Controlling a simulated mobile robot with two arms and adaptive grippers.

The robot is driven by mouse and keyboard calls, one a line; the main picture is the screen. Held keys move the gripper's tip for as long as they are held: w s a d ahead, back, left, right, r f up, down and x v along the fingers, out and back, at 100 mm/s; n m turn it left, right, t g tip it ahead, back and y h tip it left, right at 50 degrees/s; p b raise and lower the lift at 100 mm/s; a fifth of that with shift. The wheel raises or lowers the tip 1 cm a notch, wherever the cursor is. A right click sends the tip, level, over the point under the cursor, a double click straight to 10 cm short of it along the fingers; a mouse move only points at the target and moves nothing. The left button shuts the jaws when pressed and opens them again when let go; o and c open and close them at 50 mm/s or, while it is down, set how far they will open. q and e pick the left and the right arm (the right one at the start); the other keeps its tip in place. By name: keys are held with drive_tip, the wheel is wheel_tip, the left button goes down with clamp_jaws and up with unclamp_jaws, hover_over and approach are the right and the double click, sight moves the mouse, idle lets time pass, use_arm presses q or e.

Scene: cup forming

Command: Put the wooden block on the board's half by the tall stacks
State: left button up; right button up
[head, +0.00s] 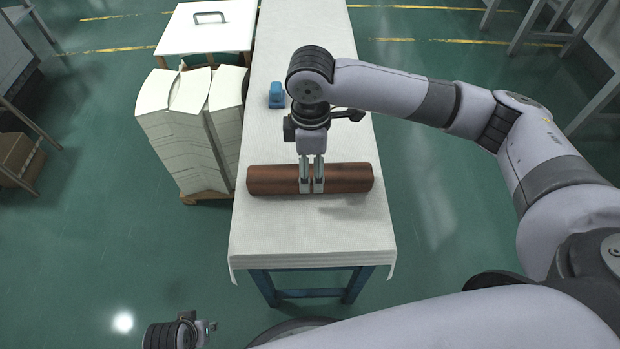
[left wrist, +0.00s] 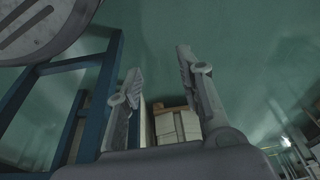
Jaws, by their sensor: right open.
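The wooden block (head: 275,179) is a long reddish-brown rounded bar. It lies crosswise on the pale cloth-covered board (head: 310,235), its left end close to the edge by the tall stacks (head: 183,140). My right gripper (head: 312,188) points down at the middle of the block, its two open fingers close together and covering a narrow part of it. I cannot tell whether they touch it. My left gripper (head: 208,331) is low at the bottom left, away from the board. In the left wrist view it (left wrist: 158,62) is open and empty.
A small blue object (head: 276,95) lies on the board behind the block. A white lidded box or stand (head: 208,28) is beyond the stacks. The board's front part is clear. The blue table frame (head: 310,293) shows below, and also in the left wrist view (left wrist: 97,95).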

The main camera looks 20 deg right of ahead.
drive_tip(key=shift+f+b, duration=0.3)
drive_tip(key=shift+f, duration=1.3)
use_arm(q)
drive_tip(key=r, duration=0.3)
drive_tip(key=shift+w+r, duration=0.15)
drive_tip(key=shift+w, duration=0.1)
use_arm(e)
drive_tip(key=shift+c, duration=0.5)
drive_tip(key=shift+r, duration=0.1)
clamp_jaws()
